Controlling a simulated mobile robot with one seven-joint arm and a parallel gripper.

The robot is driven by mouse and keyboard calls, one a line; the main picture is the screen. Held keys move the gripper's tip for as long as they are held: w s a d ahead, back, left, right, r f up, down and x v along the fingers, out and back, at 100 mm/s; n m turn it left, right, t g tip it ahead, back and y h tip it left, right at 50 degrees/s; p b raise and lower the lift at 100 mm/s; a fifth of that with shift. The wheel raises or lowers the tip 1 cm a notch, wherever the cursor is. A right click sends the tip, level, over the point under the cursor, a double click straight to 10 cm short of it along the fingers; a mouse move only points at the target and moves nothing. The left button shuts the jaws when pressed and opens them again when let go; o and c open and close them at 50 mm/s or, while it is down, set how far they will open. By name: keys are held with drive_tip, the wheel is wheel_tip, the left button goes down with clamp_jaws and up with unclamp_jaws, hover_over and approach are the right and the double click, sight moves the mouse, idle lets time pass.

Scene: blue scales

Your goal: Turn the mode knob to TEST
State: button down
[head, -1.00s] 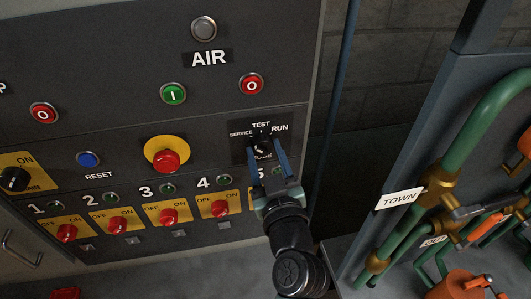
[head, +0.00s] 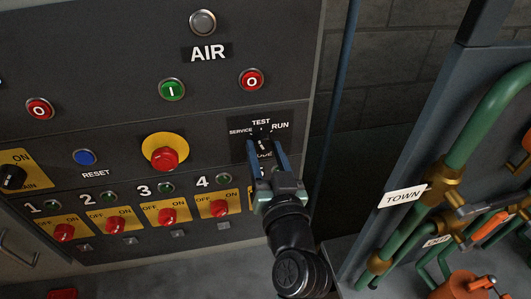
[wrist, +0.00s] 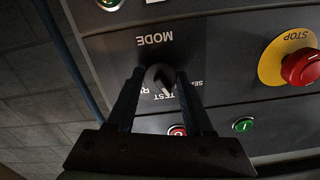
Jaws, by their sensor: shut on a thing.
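The dark mode knob (head: 262,147) with a white pointer mark sits on the panel at the right. SERVICE is to its left, TEST above it and RUN to its right. In the head view the mark stands nearly upright, toward TEST. My gripper (head: 264,152) has its two fingers on either side of the knob and is shut on it. The wrist view shows the panel upside down, with the knob (wrist: 158,77) between the fingertips (wrist: 160,73) and its pointer toward the TEST lettering. The fingers partly cover the SERVICE and RUN labels there.
A red stop button (head: 164,158) on a yellow disc is left of the knob. A green button (head: 172,89) and a red button (head: 251,79) are above. Red switches (head: 219,208) line the row below. Pipes with a TOWN tag (head: 403,196) stand at the right.

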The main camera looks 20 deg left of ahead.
drive_tip(key=m, duration=0.4)
drive_tip(key=shift+m, duration=0.3)
idle(0.3)
drive_tip(key=shift+c, duration=1.5)
unclamp_jaws()
drive_tip(key=shift+s+d+f, duration=0.1)
drive_tip(key=shift+s+d, duration=0.2)
drive_tip(key=shift+s, duration=0.15)
drive_tip(key=b+v, duration=0.5)
drive_tip(key=v, duration=0.7)
drive_tip(key=shift+w+r, duration=0.1)
drive_tip(key=shift+r, duration=0.1)
